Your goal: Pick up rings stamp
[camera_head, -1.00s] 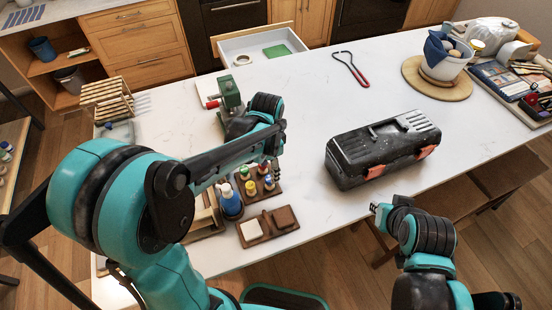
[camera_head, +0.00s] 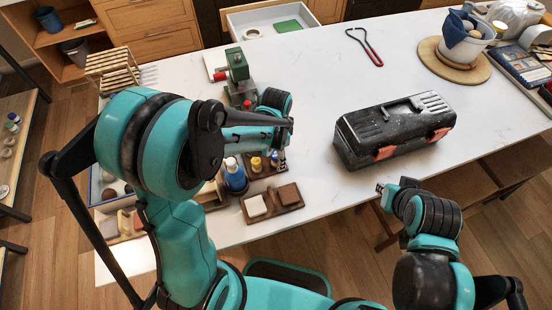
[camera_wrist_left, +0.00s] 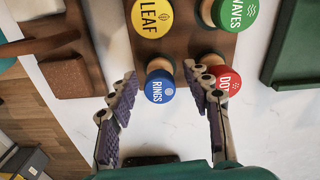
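The rings stamp (camera_wrist_left: 159,88) has a round blue top lettered RINGS and a wooden body. It stands in the brown stamp holder (camera_wrist_left: 190,48) with the yellow LEAF stamp (camera_wrist_left: 150,18), green WAVES stamp (camera_wrist_left: 234,13) and red DOTS stamp (camera_wrist_left: 228,80). My left gripper (camera_wrist_left: 167,84) is open, its fingertips on either side of the rings stamp in the picture. The right finger covers part of the red stamp. Contact cannot be told. In the head view, my left gripper (camera_head: 282,158) is over the holder's right side. My right gripper (camera_head: 380,189) is small, beside the table's front edge.
A brown tray (camera_head: 272,214) with two blocks lies in front of the holder, a blue bottle (camera_head: 235,177) to its left. A green-and-red machine (camera_head: 237,70) stands behind. A black toolbox (camera_head: 390,130) is to the right. The tabletop between holder and toolbox is clear.

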